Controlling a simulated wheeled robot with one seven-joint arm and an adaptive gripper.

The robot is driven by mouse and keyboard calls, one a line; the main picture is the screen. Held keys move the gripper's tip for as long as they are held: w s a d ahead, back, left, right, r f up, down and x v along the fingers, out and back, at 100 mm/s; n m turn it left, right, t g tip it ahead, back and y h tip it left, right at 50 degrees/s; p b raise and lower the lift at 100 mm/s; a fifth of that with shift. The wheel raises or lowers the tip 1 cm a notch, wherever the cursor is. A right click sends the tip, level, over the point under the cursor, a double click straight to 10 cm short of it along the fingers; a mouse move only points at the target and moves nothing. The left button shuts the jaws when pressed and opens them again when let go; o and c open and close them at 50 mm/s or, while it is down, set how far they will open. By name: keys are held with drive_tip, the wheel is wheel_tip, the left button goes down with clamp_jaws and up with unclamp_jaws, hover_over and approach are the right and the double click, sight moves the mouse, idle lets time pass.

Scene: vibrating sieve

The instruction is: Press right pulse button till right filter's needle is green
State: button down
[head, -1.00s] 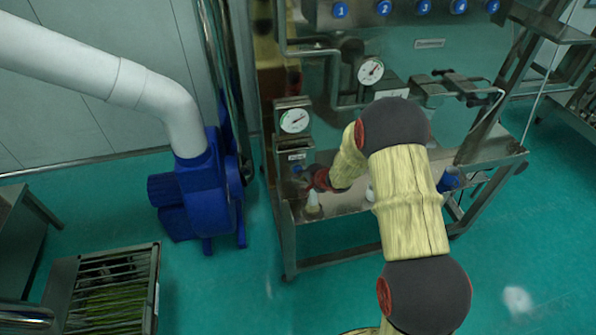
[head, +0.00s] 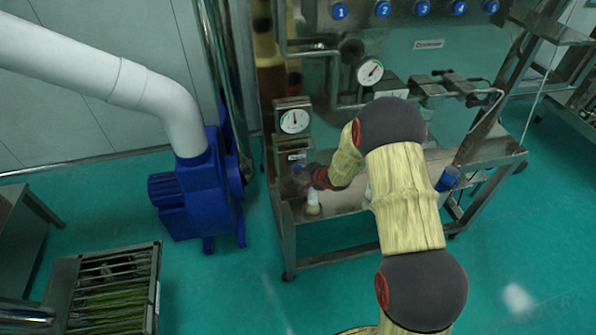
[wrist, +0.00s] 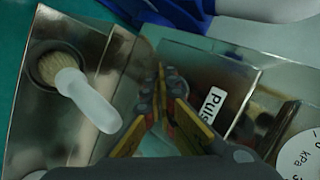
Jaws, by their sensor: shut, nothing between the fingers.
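A round white gauge (head: 294,121) sits on a steel box (head: 292,104) at the left of the sieve frame. Its needle points roughly straight up. A second white gauge (head: 370,72) is higher and to the right on the piping. My gripper (head: 301,176) is at the front of the left gauge's box, below its label. In the wrist view my gripper (wrist: 160,76) is shut and empty, its fingertips against or very near the box face, beside a white label (wrist: 212,108) starting "Pu". Part of the gauge dial (wrist: 303,156) shows at lower right.
A brush with a white handle (wrist: 85,95) stands on the steel shelf close to my gripper. A blue blower (head: 205,190) with a white duct (head: 110,75) is at left. Numbered blue buttons (head: 383,9) line the top. Green floor (head: 225,285) is open in front.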

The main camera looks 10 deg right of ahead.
idle(0.5)
drive_tip(key=shift+s, duration=0.85)
drive_tip(key=shift+s, duration=0.1)
drive_tip(key=shift+s+p, duration=0.35)
drive_tip(key=shift+s, duration=2.1)
